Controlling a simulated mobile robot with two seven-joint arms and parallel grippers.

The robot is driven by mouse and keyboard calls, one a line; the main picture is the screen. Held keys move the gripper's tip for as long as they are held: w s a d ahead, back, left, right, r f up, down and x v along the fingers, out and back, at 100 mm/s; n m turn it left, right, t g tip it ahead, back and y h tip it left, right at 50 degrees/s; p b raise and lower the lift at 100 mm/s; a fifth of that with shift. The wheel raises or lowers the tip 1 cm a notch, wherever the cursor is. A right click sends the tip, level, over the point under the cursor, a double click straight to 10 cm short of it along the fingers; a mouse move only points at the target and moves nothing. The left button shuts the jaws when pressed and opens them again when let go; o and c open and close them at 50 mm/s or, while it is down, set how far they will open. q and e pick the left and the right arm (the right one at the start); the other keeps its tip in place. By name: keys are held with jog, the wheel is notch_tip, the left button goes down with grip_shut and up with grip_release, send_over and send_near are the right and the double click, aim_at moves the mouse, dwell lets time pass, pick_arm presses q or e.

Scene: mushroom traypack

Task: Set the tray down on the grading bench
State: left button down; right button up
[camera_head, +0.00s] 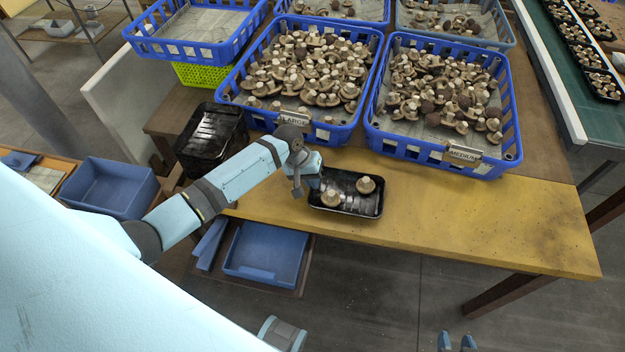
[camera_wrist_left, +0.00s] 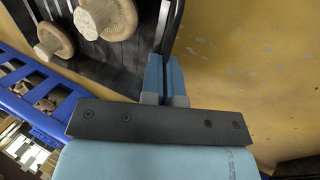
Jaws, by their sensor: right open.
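A black tray (camera_head: 345,211) holding two pale mushrooms lies level over the front part of the yellow grading bench (camera_head: 470,217). It appears at bench-top height; I cannot tell whether its whole base touches. My left gripper (camera_head: 299,188) is at the tray's left end, fingers pointing down. In the left wrist view its fingers (camera_wrist_left: 165,80) are close together on the tray's rim (camera_wrist_left: 172,22), with the two mushrooms (camera_wrist_left: 105,18) beside them. My right gripper (camera_head: 457,343) is open and empty at the bottom edge of the head view, apart from the bench.
Blue crates of mushrooms labelled LARGE (camera_head: 329,133) and MEDIUM (camera_head: 397,145) stand behind the tray. Stacked black trays (camera_head: 211,140) are left of the bench. Bare bench lies right of the tray. A green conveyor (camera_head: 565,75) with filled trays is at the far right.

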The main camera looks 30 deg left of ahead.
pick_arm(q)
jog(key=c, duration=1.3)
grip_release()
jog(key=v, duration=1.4)
jog(key=shift+p, duration=0.35)
jog(key=shift+f, duration=0.1)
jog(key=s+d+f+m+t+p, duration=0.3)
jog(key=s+d+f+t+p, duration=0.25)
jog(key=s+d, duration=0.35)
jog(key=s+d+r+m+t+p, duration=0.1)
jog(key=s+t, duration=0.1)
jog(key=s, duration=0.4)
jog(key=s+d+r+m+t+y+p, duration=0.1)
jog(key=s+r+m+t+p, duration=0.1)
jog(key=s, duration=0.5)
jog(key=shift+d+r, duration=0.15)
jog(key=shift+d, duration=0.25)
